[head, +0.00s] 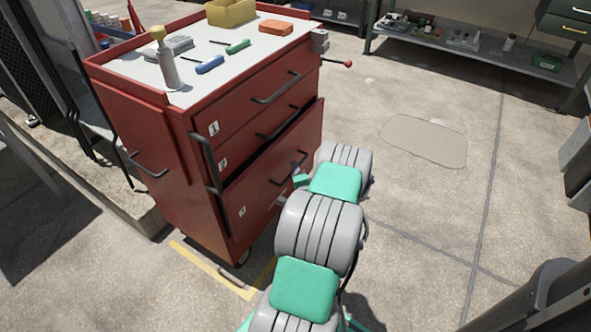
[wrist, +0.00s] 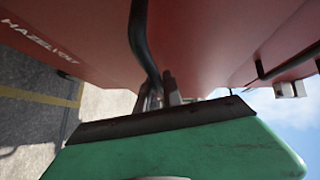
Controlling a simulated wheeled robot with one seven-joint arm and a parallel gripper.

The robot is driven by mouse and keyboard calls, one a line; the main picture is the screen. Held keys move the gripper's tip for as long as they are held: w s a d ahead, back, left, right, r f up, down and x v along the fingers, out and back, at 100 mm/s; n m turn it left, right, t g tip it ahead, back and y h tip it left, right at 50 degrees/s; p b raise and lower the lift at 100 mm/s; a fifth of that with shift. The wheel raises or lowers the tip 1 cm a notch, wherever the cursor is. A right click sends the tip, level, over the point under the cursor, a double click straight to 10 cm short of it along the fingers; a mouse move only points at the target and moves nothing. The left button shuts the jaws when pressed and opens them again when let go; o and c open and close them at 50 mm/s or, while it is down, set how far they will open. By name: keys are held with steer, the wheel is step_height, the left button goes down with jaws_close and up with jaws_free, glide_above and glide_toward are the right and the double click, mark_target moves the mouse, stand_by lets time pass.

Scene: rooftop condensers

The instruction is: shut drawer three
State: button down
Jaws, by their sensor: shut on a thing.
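The red tool cabinet (head: 160,200) stands left of centre with numbered drawer fronts. Drawer three (head: 258,195) is the lowest and stands out a little, with a dark gap along its top edge. Drawers one (head: 245,112) and two (head: 250,143) sit above it. My gripper (wrist: 163,88) is at drawer three's handle (head: 287,170). In the wrist view its fingers are shut on the dark handle bar (wrist: 143,40), close to the red front. In the head view my arm hides the fingertips and part of the drawer's right side.
A dark upright bar (head: 207,165) stands at the cabinet's front left corner. The cabinet top holds a yellow bin (head: 231,12), an orange box (head: 276,27) and several tools. A yellow floor line (head: 205,265) runs by the cabinet's base. The concrete floor to the right is open.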

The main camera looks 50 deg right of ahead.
stand_by(0.8)
steer(key=shift+w+a, duration=0.15)
steer(key=shift+w, duration=0.9)
steer(key=shift+w+a, duration=0.1)
steer(key=shift+w, duration=0.9)
steer(key=c, duration=1.5)
jaws_free()
steer(key=shift+c, duration=0.2)
steer(key=shift+o, duration=0.3)
steer(key=shift+s+a, duration=0.15)
steer(key=shift+s, duration=0.15)
glide_toward(286, 165)
steer(key=shift+p+x, duration=0.45)
steer(key=shift+x, duration=0.4)
